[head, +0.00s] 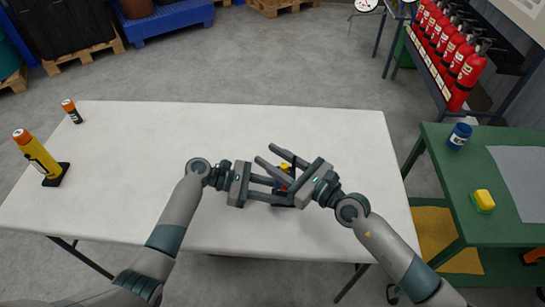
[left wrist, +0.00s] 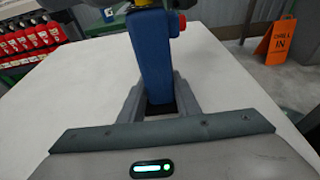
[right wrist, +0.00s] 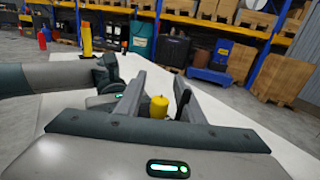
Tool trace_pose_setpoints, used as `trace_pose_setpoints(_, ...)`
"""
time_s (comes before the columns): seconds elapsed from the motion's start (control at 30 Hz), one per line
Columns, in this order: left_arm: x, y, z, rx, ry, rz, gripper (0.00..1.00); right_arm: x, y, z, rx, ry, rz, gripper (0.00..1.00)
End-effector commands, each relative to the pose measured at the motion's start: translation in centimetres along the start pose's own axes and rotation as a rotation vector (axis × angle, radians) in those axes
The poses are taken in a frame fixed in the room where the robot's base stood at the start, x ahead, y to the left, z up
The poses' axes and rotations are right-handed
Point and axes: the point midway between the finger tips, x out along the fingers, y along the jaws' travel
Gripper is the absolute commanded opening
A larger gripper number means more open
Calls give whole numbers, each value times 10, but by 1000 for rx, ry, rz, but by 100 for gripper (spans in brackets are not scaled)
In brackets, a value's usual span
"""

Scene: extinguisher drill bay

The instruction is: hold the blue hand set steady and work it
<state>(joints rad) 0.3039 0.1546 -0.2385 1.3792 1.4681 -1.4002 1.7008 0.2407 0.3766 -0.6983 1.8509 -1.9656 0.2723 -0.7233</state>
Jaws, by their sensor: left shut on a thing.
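The blue hand set (head: 281,182) is upright near the front middle of the white table (head: 150,140), partly hidden by my grippers. In the left wrist view its blue body (left wrist: 155,60) has a red button (left wrist: 182,22) on the right side. My left gripper (head: 280,192) is shut on the body from the left. My right gripper (head: 265,155) is open around the top, its fingers apart on either side of the yellow top (right wrist: 159,107) in the right wrist view. I cannot tell whether they touch it.
A green table (head: 455,190) at right holds a blue can (head: 459,136) and a yellow sponge (head: 483,200). The table's middle left is clear.

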Motion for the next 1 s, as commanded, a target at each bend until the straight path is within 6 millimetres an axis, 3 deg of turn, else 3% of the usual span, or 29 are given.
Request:
trace_pose_setpoints(0.07, 0, 0, 0, 0, 1, 0, 17, 0, 0, 0, 0, 0, 0, 30)
trace_pose_setpoints(0.2, 0, 0, 0, 0, 1, 0, 17, 0, 0, 0, 0, 0, 0, 0)
trace_pose_setpoints(0.57, 0, 0, 0, -1, 1, 0, 17, 2, 3, 2, 1, -8, -26, 0)
trace_pose_setpoints(1.0, 1, -1, -1, -2, 1, -1, 17, 2, -4, 5, 3, -10, -192, 0)
